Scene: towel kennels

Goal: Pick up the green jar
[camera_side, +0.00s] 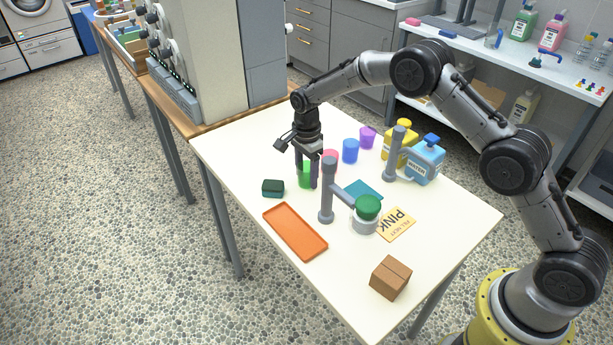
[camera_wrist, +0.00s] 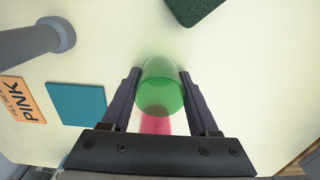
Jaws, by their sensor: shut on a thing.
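The green jar (camera_side: 305,178) stands on the cream table. In the wrist view the green jar (camera_wrist: 160,88) is a see-through green cup between the two fingers, touching both. My gripper (camera_side: 307,182) points down and is shut on the jar, one finger on each side; it also shows in the wrist view (camera_wrist: 160,92). I cannot tell whether the jar is clear of the tabletop. A pink jar (camera_side: 330,160) stands close behind it, partly hidden, and shows below the green jar in the wrist view (camera_wrist: 155,126).
A blue jar (camera_side: 350,151) and a purple jar (camera_side: 367,137) stand further back right. A dark green sponge (camera_side: 273,188) and an orange tray (camera_side: 294,232) lie left and in front.

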